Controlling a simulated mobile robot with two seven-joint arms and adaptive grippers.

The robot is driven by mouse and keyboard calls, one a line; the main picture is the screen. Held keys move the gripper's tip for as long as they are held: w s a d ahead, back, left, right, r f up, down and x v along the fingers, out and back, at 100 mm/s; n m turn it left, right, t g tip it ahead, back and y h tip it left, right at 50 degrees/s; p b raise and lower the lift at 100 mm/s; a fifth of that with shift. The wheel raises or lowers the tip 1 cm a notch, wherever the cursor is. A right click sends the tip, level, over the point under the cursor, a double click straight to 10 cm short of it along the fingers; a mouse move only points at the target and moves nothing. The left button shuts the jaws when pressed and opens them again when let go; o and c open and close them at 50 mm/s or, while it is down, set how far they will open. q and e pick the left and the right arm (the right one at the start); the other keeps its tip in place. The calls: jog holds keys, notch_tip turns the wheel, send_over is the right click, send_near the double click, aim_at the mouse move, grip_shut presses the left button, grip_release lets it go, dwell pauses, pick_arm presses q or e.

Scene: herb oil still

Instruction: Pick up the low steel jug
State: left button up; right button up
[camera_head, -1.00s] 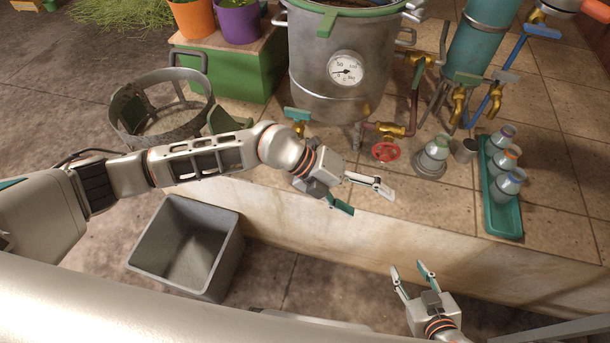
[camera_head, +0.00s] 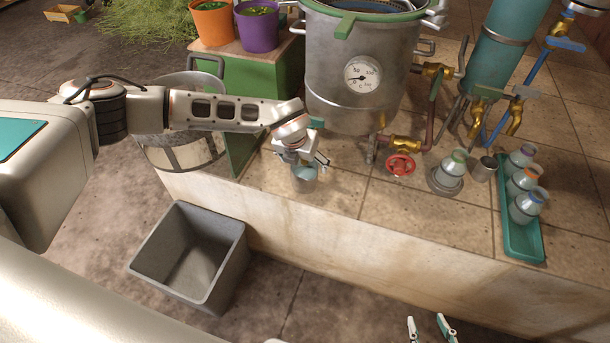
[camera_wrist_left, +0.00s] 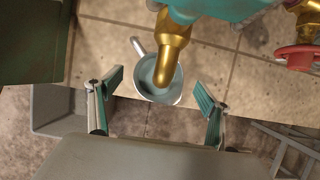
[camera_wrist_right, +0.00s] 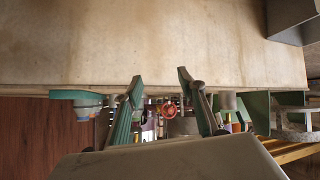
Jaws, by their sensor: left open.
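The low steel jug (camera_wrist_left: 145,88) is a small round vessel with a side handle, seen from above in the left wrist view. It stands at the counter's front edge, partly hidden by the brass tap spout (camera_wrist_left: 172,45) above it. In the head view the jug (camera_head: 306,174) shows just under my left gripper (camera_head: 307,163). My left gripper is open and empty; in the left wrist view its fingers (camera_wrist_left: 157,92) are spread on either side of the jug, apart from it. My right gripper (camera_head: 430,326) is open and empty, low in front of the counter.
The steel still (camera_head: 355,95) stands behind the jug, with a red valve wheel (camera_head: 401,165) to the right. A bottle (camera_head: 449,172), a small steel cup (camera_head: 484,168) and a green tray of bottles (camera_head: 520,240) stand further right. A grey bin (camera_head: 190,257) is on the floor.

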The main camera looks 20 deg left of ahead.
aim_at(305, 166)
pick_arm(q)
jog(key=b+x, duration=0.1)
jog(key=x, duration=0.3)
jog(key=shift+s+a, duration=0.1)
jog(key=c, duration=1.4)
jog(key=shift+c, duration=0.9)
jog(key=shift+r, duration=0.15)
